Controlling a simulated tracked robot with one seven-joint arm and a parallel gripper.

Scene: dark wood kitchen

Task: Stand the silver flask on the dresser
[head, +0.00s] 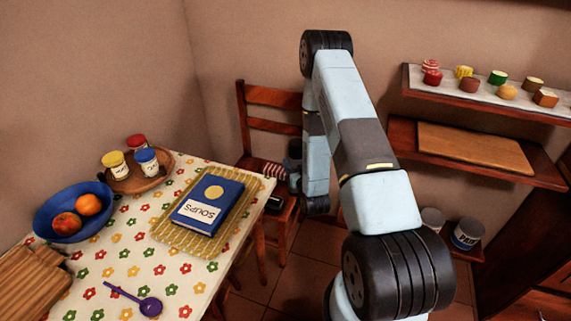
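I cannot make out a silver flask in the head view. My arm reaches up, bends over and comes down beside the wooden chair (262,124). The end of my arm is at the chair seat, partly hidden by my own links. A small dark part with a pale patch there seems to be my gripper (275,203); its fingers are too small and covered to read. A red-and-white striped thing (274,171) lies on the seat close to it. I cannot tell which furniture is the dresser; dark wood furniture (540,255) stands at the right edge.
The flowered table (124,262) at left holds a blue bowl (44,219) of fruit, jars on a wooden tray (160,182), a blue book (208,203), and a purple spoon (150,306). Right shelves hold small cakes, a board (475,147) and tins (467,234).

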